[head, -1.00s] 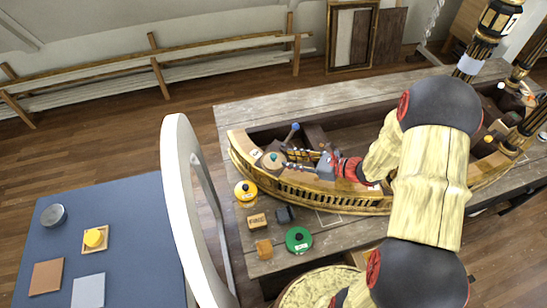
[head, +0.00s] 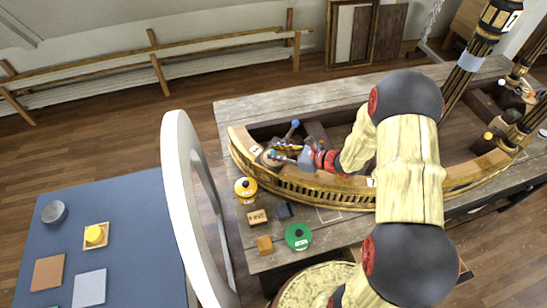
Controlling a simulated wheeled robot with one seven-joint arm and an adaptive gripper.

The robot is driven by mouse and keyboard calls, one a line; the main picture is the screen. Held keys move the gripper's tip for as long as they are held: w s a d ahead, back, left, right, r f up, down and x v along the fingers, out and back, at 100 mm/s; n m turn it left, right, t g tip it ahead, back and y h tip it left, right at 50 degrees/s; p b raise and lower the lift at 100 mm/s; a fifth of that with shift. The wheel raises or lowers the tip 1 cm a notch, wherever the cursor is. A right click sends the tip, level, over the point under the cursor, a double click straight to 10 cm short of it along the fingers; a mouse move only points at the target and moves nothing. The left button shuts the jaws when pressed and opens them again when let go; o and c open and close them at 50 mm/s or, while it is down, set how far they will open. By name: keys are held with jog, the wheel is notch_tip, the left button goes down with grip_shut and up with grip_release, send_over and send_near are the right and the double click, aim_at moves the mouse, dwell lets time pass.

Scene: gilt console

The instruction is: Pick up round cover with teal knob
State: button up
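The round tan cover (head: 268,160) with a teal knob (head: 273,154) sits inside the left end of the boat-shaped gilt console (head: 300,188). My gripper (head: 276,153) reaches in from the right, and its fingertips are at the knob. The two fingers look spread, one on the far side and one on the near side of the knob. They partly hide the cover, and I cannot tell whether they touch it.
A blue-tipped lever (head: 293,127) stands just behind my gripper. A yellow round item (head: 246,188), a green round item (head: 298,236) and small blocks lie on the wooden table (head: 245,115) in front of the console. A blue table (head: 140,230) stands at left.

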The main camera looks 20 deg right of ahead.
grip_shut()
jog(key=shift+r, duration=0.1)
jog(key=shift+r, duration=0.6)
jog(key=s+d+r, duration=0.6)
jog(key=d+r, duration=0.5)
jog(key=d, duration=0.1)
jog(key=shift+s+d+r, duration=0.15)
jog(key=shift+s+r, duration=0.15)
jog(key=shift+s, duration=0.1)
